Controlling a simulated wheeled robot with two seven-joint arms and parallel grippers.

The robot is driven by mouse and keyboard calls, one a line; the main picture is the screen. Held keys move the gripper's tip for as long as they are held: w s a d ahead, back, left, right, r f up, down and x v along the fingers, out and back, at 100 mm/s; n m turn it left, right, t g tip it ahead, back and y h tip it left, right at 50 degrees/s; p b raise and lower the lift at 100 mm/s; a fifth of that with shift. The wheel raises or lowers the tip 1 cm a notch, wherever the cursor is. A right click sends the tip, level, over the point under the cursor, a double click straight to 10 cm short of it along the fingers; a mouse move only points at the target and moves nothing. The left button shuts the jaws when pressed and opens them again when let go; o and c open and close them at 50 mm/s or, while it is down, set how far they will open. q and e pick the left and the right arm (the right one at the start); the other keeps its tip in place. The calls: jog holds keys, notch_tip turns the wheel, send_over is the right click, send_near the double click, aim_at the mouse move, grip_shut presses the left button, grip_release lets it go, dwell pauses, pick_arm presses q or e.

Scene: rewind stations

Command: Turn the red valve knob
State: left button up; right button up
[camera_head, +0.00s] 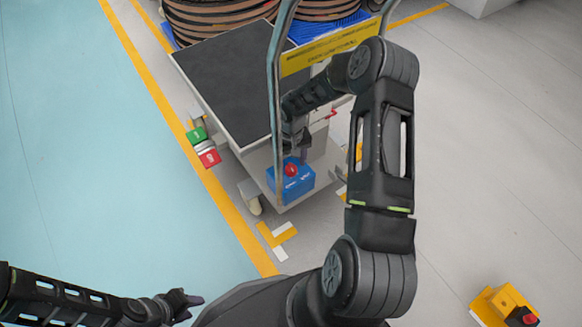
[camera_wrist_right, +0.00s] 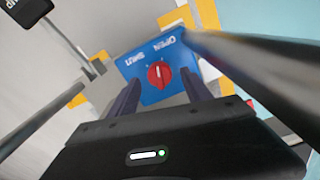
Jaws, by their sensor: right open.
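The red valve knob (camera_head: 291,170) sits on a blue box (camera_head: 300,185) low on the cart. In the right wrist view, the red knob (camera_wrist_right: 160,75) is on a blue panel (camera_wrist_right: 150,98) with OPEN and SHUT labels, which appear upside down. A pale mark on the knob points up in that view, roughly between the labels. My right gripper (camera_head: 298,148) is just above the box; its open fingers (camera_wrist_right: 162,83) appear on either side of the knob, with visible gaps. Contact cannot be seen. My left gripper (camera_head: 182,302) is away at the lower left, its fingers unclear.
A cart with a dark deck (camera_head: 225,75) and a metal handle frame (camera_head: 275,70) stands close around my right arm. A yellow box with a red button (camera_head: 503,305) is at lower right. The blue floor at left is clear.

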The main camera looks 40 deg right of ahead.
notch_tip(320, 180, down, 2)
jog(key=shift+f, duration=0.1)
jog(key=shift+c, duration=0.3)
grip_shut()
dwell(0.4)
